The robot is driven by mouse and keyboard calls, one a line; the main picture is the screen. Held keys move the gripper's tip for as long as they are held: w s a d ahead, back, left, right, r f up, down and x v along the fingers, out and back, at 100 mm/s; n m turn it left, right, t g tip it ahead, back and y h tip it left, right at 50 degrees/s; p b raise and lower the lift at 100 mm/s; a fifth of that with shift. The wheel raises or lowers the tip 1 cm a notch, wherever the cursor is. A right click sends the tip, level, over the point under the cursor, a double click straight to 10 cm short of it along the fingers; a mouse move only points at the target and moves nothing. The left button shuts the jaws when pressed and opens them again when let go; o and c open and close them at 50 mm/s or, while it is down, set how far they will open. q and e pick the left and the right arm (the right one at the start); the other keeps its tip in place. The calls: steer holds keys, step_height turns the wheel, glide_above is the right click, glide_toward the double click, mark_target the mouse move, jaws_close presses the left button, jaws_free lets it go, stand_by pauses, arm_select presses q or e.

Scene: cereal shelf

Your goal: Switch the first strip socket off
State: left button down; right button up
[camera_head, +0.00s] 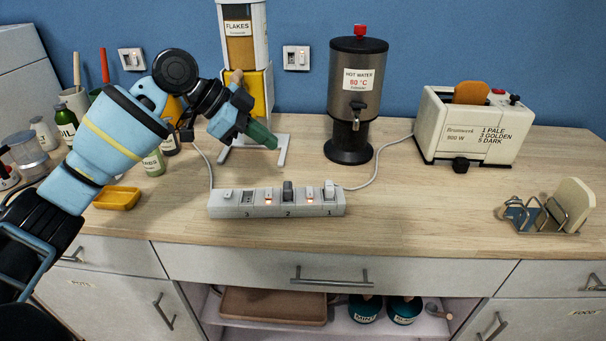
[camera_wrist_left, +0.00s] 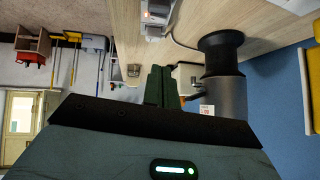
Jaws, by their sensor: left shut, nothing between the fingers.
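A white strip socket (camera_head: 276,210) lies on the wooden counter, numbered 3, 2, 1 from left to right. A pale plug (camera_head: 329,190) sits in socket 1, at the right end. The switch (camera_head: 309,196) left of it glows orange. A dark plug (camera_head: 288,190) is in socket 2, and its switch (camera_head: 268,199) also glows orange. My left gripper (camera_head: 271,143) is shut and empty, above and behind the strip. Its fingers (camera_wrist_left: 163,86) show in the left wrist view, with part of the strip (camera_wrist_left: 157,13) at the top.
Behind the strip stand a flakes dispenser (camera_head: 239,55), a hot water urn (camera_head: 355,110) and a toaster (camera_head: 470,128). Cables run from the strip's ends. A toast rack (camera_head: 540,215) stands at right, bottles and a yellow dish (camera_head: 117,198) at left. The counter in front is clear.

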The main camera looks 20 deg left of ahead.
arm_select(q)
glide_above(310, 192)
steer(key=a, duration=0.2)
step_height(310, 192, down, 7)
steer(key=shift+w+d+f, duration=0.1)
steer(key=shift+d+f, duration=0.05)
steer(key=f, duration=0.3)
steer(key=shift+w+a, duration=0.15)
steer(key=shift+a, duration=0.05)
steer(key=shift+w+f, duration=0.1)
steer(key=shift+f, duration=0.3)
arm_select(e)
steer(key=shift+w+r, duration=0.15)
steer(key=shift+w, duration=0.1)
